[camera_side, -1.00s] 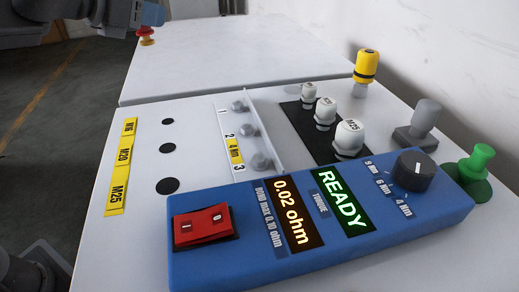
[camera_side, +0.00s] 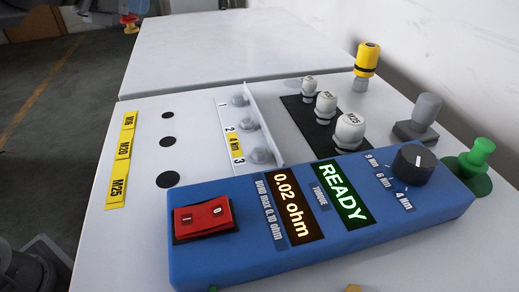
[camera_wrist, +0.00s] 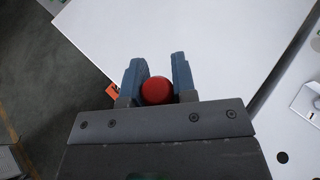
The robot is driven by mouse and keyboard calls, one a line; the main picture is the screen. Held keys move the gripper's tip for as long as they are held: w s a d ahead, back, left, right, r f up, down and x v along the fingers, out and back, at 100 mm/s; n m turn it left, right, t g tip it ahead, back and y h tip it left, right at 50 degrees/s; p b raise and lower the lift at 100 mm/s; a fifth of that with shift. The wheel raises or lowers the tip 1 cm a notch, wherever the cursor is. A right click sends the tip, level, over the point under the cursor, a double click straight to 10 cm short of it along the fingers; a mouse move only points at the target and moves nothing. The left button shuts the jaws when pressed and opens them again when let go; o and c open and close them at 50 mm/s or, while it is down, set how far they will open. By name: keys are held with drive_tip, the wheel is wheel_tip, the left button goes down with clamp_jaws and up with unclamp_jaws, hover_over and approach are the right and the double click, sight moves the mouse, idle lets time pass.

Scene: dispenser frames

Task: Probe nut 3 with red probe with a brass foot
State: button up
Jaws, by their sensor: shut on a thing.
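The red probe (camera_wrist: 157,90) is held between the two fingers of my gripper (camera_wrist: 158,62), which is shut on it. In the side view the probe (camera_side: 130,19) is at the top left edge, upright, with an orange-yellow foot low on it, and my gripper (camera_side: 134,5) is partly cut off above. Nut 3 (camera_side: 261,156) is a grey nut on the upright rail, beside the printed 3, nearest the blue box. Nut 2 (camera_side: 249,125) and nut 1 (camera_side: 239,99) stand farther back. The probe is well apart from the nuts, to their left and behind.
The blue box (camera_side: 330,228) with a red switch shows 0.02 ohm and READY. White M-marked glands (camera_side: 349,131) stand on a black strip right of the rail. Yellow (camera_side: 367,60), grey (camera_side: 427,110) and green (camera_side: 478,157) knobbed pieces stand at right. The rear white panel (camera_side: 230,45) is bare.

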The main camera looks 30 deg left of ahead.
idle(0.3)
drive_tip(key=s+d+m+g+h, duration=0.15)
drive_tip(key=d+m+h, duration=0.35)
drive_tip(key=d, duration=1.3)
drive_tip(key=shift+s+d+f+m+g+h, duration=0.4)
drive_tip(key=shift+s+d+f+m+h, duration=0.3)
drive_tip(key=shift+s+d, duration=1.55)
drive_tip(key=shift+s+d+f+m+g+h, duration=0.55)
drive_tip(key=shift+s+d+f+h, duration=0.4)
drive_tip(key=shift+d, duration=2.45)
drive_tip(key=shift+s+d+f+m+g+h, duration=0.3)
drive_tip(key=shift+s+d+f+m+h, duration=0.4)
drive_tip(key=shift+s+d, duration=1.55)
drive_tip(key=shift+w+d, duration=0.45)
drive_tip(key=shift+d, duration=0.25)
drive_tip(key=shift+f, duration=0.15)
drive_tip(key=shift+w+a+f, duration=0.1)
drive_tip(key=shift+a+f, duration=0.05)
drive_tip(key=shift+f, duration=0.1)
drive_tip(key=shift+f, duration=0.55)
